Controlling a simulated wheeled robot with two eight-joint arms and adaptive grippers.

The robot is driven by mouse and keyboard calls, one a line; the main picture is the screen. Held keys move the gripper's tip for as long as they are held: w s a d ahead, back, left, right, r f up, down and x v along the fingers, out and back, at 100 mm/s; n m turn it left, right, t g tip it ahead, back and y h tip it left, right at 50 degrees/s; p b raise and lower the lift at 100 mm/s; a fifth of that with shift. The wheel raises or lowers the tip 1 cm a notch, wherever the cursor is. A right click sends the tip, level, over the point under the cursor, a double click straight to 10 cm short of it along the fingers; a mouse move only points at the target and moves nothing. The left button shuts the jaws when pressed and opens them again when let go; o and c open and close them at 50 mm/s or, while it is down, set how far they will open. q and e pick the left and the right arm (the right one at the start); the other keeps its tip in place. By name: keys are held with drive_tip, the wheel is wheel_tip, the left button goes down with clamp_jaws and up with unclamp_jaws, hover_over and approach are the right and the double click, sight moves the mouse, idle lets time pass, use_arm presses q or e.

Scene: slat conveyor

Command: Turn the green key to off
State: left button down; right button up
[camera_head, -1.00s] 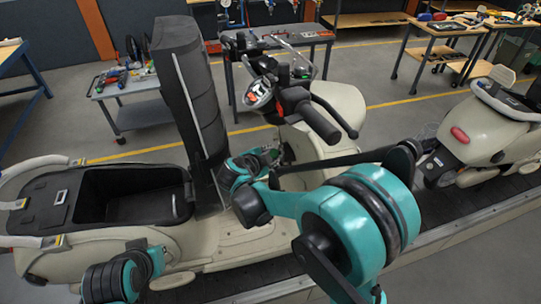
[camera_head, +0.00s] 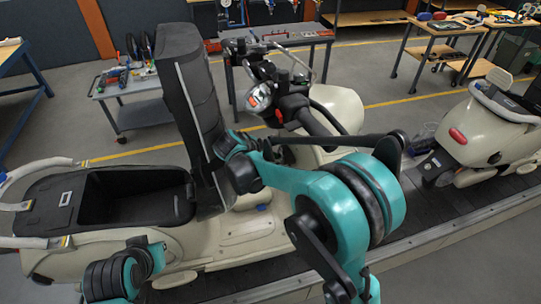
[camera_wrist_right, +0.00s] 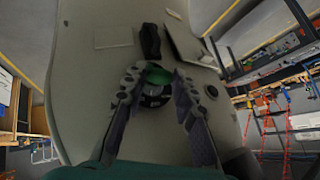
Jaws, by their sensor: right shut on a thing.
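The green key (camera_wrist_right: 157,75) shows in the right wrist view, between the fingertips of my right gripper (camera_wrist_right: 158,82). The gripper is shut on it. A dark round lock (camera_wrist_right: 152,97) sits just below the key in the beige panel (camera_wrist_right: 95,75). The fingers partly cover the key, and I cannot read its angle. In the head view the key and my right gripper's tips are hidden behind my own arm, near the scooter's front. My left arm enters at the bottom left, and its gripper is not in view.
The beige scooter's open storage box (camera_head: 70,195), upright black seat (camera_head: 195,95) and handlebar (camera_head: 310,115) surround my right arm. A second scooter (camera_head: 480,130) stands right on the slat conveyor (camera_head: 425,215). Tool carts (camera_head: 135,105) stand behind. A black part (camera_wrist_right: 150,40) is above the key.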

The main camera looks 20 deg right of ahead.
drive_tip(key=shift+g, duration=0.4)
drive_tip(key=shift+w+r+n+g, duration=0.1)
drive_tip(key=shift+w+n+g, duration=0.15)
drive_tip(key=shift+n+g, duration=0.7)
drive_tip(key=o, duration=1)
drive_tip(key=shift+m, duration=0.25)
drive_tip(key=shift+o, duration=0.2)
